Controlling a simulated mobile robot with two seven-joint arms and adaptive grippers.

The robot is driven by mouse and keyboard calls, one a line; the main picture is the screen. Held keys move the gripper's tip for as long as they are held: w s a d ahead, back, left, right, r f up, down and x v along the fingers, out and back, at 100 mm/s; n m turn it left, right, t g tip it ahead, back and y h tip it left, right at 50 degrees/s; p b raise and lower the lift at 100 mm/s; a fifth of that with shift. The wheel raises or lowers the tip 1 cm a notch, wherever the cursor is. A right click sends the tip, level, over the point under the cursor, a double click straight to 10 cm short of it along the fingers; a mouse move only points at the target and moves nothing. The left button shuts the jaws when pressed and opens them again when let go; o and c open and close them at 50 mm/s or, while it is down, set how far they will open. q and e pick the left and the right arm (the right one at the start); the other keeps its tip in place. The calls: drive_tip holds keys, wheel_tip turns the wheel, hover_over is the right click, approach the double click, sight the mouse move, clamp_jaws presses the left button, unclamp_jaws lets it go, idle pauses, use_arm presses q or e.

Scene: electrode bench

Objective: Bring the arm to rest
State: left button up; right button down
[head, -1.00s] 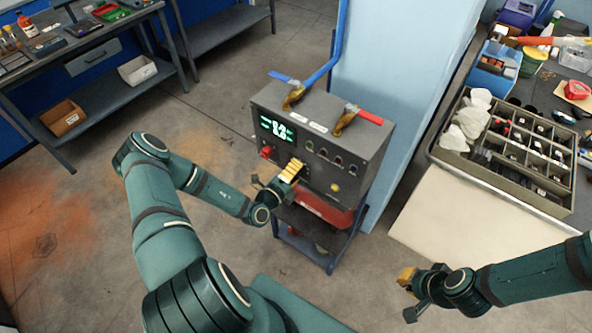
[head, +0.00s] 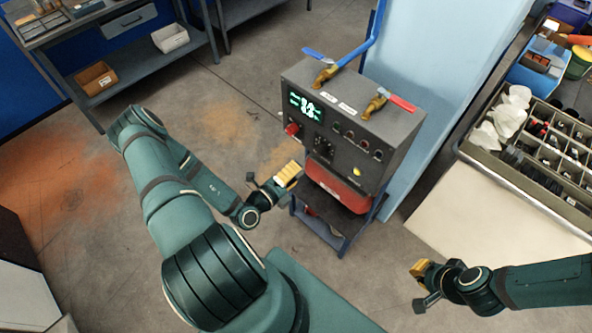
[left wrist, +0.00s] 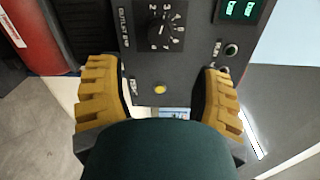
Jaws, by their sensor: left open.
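My left gripper (head: 287,176) is in front of the grey control box (head: 346,118), at its lower left, apart from it. In the left wrist view its two yellow fingers (left wrist: 160,100) stand wide apart with nothing between them. Behind them the box's face shows a numbered dial (left wrist: 163,28), a yellow button (left wrist: 160,88) and a lit green display (left wrist: 239,10). In the head view the dial (head: 323,149) is uncovered. My right gripper (head: 420,275) hangs at the lower right, away from the box; its finger gap is not clear.
Red and blue valve levers (head: 402,103) sit on top of the box, which stands on a dark cart (head: 345,218). A workbench (head: 500,190) with a divided tray (head: 560,205) is at the right. A shelf bench (head: 105,50) stands back left. Floor left of the cart is clear.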

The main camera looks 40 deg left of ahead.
idle(0.3)
use_arm(q)
drive_tip(key=s+d+m+g+h+b, duration=0.25)
drive_tip(key=d+m+g+h, duration=0.55)
drive_tip(key=d+m+h, duration=0.65)
drive_tip(key=s+d+f+m+g+y+b, duration=0.1)
drive_tip(key=s+d+f+m+g+y, duration=0.35)
drive_tip(key=m, duration=0.65)
drive_tip(key=s+d+f+m+g+y+b, duration=0.1)
drive_tip(key=s+d+m+g+y, duration=0.25)
drive_tip(key=s+m+g, duration=0.6)
drive_tip(key=w+r+m+t+y+b, duration=0.1)
drive_tip(key=w+m+t+y, duration=0.3)
drive_tip(key=w+m, duration=0.7)
drive_tip(key=m+t, duration=0.2)
drive_tip(key=m, duration=0.1)
drive_tip(key=shift+w+b, duration=0.35)
drive_tip(key=shift+b, duration=0.05)
